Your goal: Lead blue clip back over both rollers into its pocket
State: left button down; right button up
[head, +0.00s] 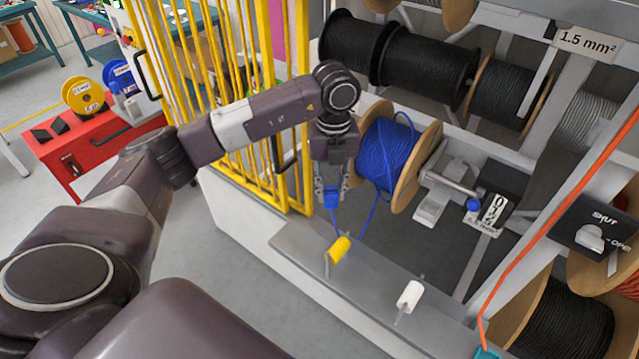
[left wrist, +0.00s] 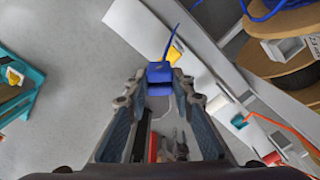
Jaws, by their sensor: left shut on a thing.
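My left gripper (head: 331,192) is shut on the blue clip (head: 332,198), left of the blue cable reel (head: 388,155). In the left wrist view the clip (left wrist: 160,73) sits between the fingertips (left wrist: 160,84). Blue cable (head: 368,215) runs from the reel down towards the yellow roller (head: 339,249), and another stretch runs from the clip to that roller. How it passes around the roller is unclear. The white roller (head: 410,295) stands farther right on the grey ledge, with no blue cable visible at it. I cannot identify the clip's pocket. My right gripper is out of view.
The yellow barred gate (head: 298,100) stands close beside my left arm. An orange cable (head: 540,228) slants down to a teal piece (head: 487,354) at the ledge's right end. A counter (head: 493,213) and a switch box (head: 592,230) are on the right. Open floor (head: 230,270) lies left of the ledge.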

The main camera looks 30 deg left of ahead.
pick_arm(q)
jog(key=w+d, duration=0.1)
jog(key=d, duration=1.7)
jog(key=shift+d+b, duration=0.3)
jog(key=shift+b, duration=0.15)
